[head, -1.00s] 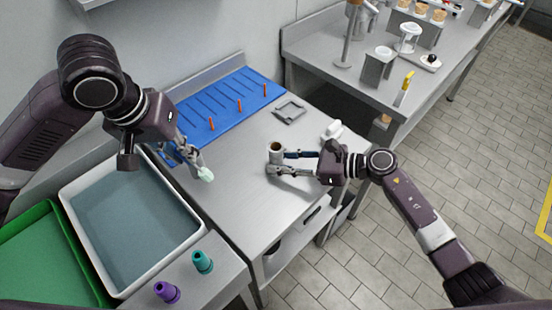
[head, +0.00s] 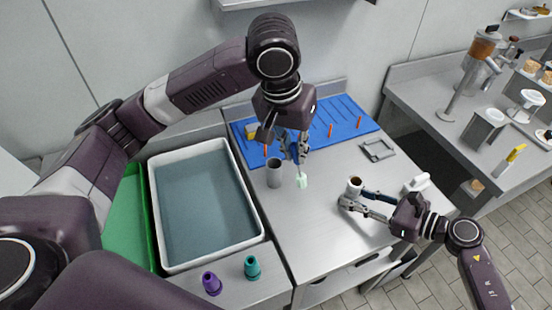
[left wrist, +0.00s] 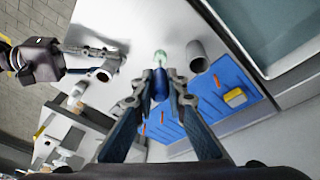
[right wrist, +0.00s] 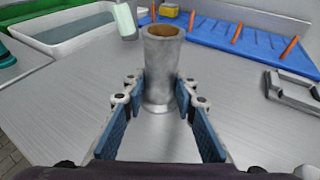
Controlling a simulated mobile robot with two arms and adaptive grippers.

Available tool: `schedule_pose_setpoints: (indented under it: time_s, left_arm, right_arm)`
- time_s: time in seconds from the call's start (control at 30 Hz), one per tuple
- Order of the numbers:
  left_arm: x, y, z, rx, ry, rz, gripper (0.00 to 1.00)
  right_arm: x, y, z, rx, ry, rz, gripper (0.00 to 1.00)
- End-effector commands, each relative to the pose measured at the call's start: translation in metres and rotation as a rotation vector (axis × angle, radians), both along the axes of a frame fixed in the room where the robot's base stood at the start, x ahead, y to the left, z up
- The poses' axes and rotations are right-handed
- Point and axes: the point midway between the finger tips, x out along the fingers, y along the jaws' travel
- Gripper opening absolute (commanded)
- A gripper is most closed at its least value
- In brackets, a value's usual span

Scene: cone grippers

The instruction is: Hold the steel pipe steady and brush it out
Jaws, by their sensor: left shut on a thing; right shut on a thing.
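The steel pipe (head: 354,186) stands upright on the steel table, brownish inside its open top. My right gripper (head: 356,199) is shut around its lower part; the right wrist view shows the pipe (right wrist: 162,75) between the fingers. My left gripper (head: 297,151) is shut on the brush's blue handle (left wrist: 160,84). The pale green brush tip (head: 302,181) points down, left of the held pipe and apart from it. It also shows in the right wrist view (right wrist: 124,20). A second grey cylinder (head: 274,174) stands just left of the tip.
A blue mat (head: 345,110) with orange pegs lies at the back, with a yellow block (head: 251,131) on it. A grey square frame (head: 379,150) and a white item (head: 416,183) lie right. A water-filled white tub (head: 256,228) and teal (head: 252,267) and purple (head: 211,283) pieces are left.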

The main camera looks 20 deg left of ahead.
Motion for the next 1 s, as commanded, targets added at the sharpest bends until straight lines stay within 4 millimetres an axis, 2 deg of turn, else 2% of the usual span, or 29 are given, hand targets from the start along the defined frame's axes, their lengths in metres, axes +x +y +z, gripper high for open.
schedule_pose_setpoints:
  time_s: [0.03, 0.2, 0.53, 0.67, 0.8, 1.0]
  left_arm:
    - [0.011, -0.014, 0.007, 0.005, 0.011, -0.003, 0.0]
    - [0.037, -0.05, 0.022, 0.028, 0.057, 0.004, 0.0]
    - [0.074, -0.103, 0.058, 0.06, 0.137, 0.033, 0.0]
    - [0.076, -0.12, 0.077, 0.073, 0.167, 0.032, 0.0]
    - [0.067, -0.135, 0.097, 0.086, 0.198, 0.017, 0.0]
    - [0.059, -0.142, 0.106, 0.093, 0.217, 0.006, 0.0]
  right_arm:
    - [0.0, 0.0, 0.001, 0.001, -0.001, -0.001, 0.03]
    - [0.0, 0.0, 0.0, 0.0, -0.001, -0.001, 0.03]
    - [0.0, 0.0, 0.0, 0.0, 0.0, 0.0, 0.03]
    - [0.0, 0.0, 0.0, 0.0, 0.0, 0.0, 0.03]
    - [0.0, 0.0, 0.0, 0.0, 0.0, -0.001, 0.03]
    - [0.0, 0.0, 0.0, 0.0, 0.0, 0.0, 0.03]
